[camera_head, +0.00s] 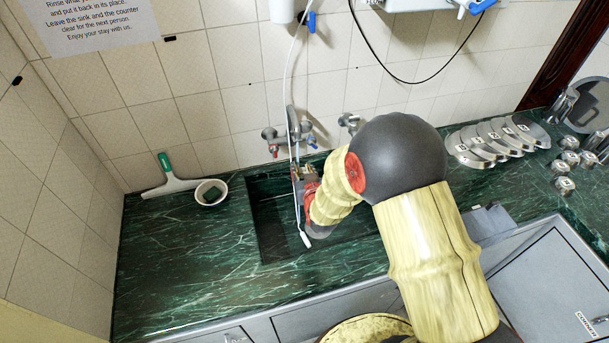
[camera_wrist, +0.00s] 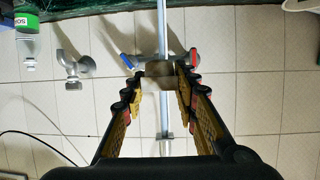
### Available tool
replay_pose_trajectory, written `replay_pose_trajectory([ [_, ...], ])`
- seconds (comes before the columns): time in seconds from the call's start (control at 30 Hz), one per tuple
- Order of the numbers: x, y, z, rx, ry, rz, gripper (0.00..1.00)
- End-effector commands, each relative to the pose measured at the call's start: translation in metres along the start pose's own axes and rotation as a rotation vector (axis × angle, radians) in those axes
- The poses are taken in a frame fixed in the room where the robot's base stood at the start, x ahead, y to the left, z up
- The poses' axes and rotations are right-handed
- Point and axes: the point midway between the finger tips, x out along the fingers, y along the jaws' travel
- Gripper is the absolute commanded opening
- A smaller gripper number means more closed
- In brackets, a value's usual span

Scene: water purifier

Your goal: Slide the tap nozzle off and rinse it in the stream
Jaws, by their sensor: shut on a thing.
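The wall tap (camera_head: 288,133), with a red and a blue handle, is above the dark sink basin (camera_head: 268,215). My gripper (camera_head: 303,180) is in front of the tap, over the basin, and my forearm hides part of the basin. I cannot tell whether the nozzle is still on the spout. I cannot make out a water stream.
A white hose (camera_head: 291,70) hangs down past the tap to a white tip (camera_head: 306,240). A squeegee (camera_head: 168,178) and a white bowl (camera_head: 210,193) stand left of the basin. Several metal lids (camera_head: 495,138) lean at the right. The left front counter is clear.

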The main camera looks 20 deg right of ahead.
Motion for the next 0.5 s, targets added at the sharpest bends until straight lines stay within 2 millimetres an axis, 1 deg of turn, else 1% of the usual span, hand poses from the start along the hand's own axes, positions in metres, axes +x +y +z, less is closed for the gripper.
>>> replay_pose_trajectory([
  [0.1,0.012,-0.001,0.000,0.000,0.001,0.000,0.16],
  [0.5,0.046,-0.003,-0.005,0.000,0.000,0.000,0.16],
])
